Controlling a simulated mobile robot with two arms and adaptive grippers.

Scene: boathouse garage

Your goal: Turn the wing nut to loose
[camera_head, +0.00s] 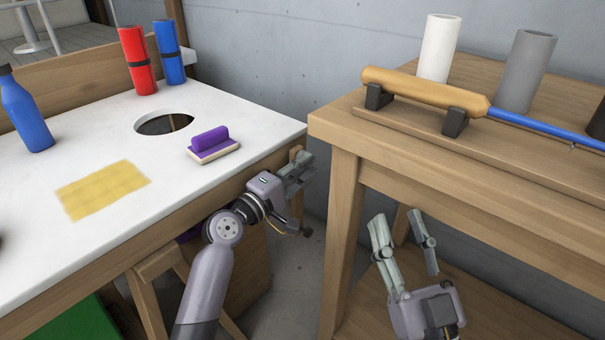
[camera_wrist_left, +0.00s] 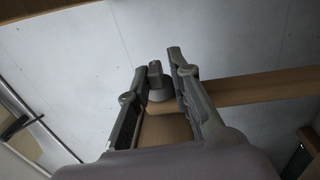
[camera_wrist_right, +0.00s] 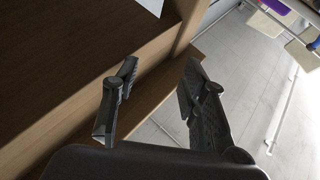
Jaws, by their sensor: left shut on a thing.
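The wing nut (camera_wrist_left: 156,80) is a dark grey piece with a round base and an upright tab, mounted at a wooden part under the white table's edge. It shows between the fingers in the left wrist view. My left gripper (camera_head: 301,166) is at the right edge of the white table with its fingers shut on the wing nut. In the head view, the gripper hides the nut. My right gripper (camera_head: 402,228) is open and empty, in front of the wooden workbench. Its spread fingers also show in the right wrist view (camera_wrist_right: 155,80).
The white table (camera_head: 105,240) holds a purple-handled brush (camera_head: 212,144), a yellow cloth (camera_head: 103,189), a blue bottle (camera_head: 27,115) and red and blue rolls. The wooden bench (camera_head: 470,165) carries a wooden-handled tool (camera_head: 425,90) and cylinders. A floor gap separates them.

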